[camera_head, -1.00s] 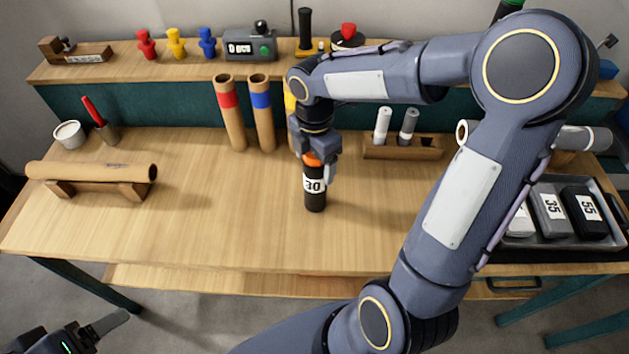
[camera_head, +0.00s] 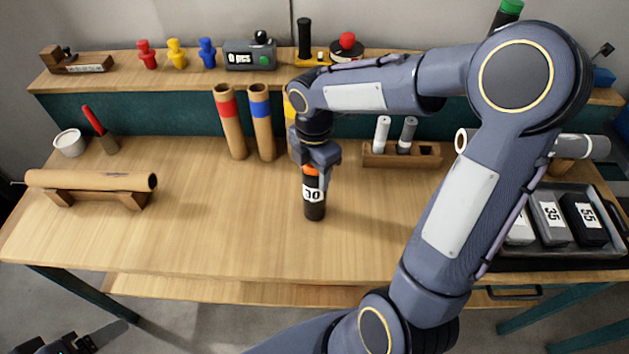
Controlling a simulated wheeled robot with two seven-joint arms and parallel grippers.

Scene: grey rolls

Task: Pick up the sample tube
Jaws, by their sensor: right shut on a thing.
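The sample tube, a black cylinder (camera_head: 315,211) with an orange top and a white number label, is upright over the middle of the wooden table. My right gripper (camera_head: 313,168) comes down on it from above and is shut on its orange upper end. The fingers hide part of that top. The tube's base looks at or very near the table top; I cannot tell whether it touches. My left gripper (camera_head: 95,338) is only partly in view at the bottom left, away from the table top, and its jaws cannot be made out.
Tall cardboard tubes (camera_head: 230,130) with coloured bands stand at the back. A brown roll (camera_head: 90,180) lies on a cradle at left. A tray (camera_head: 545,246) with numbered blocks is at right.

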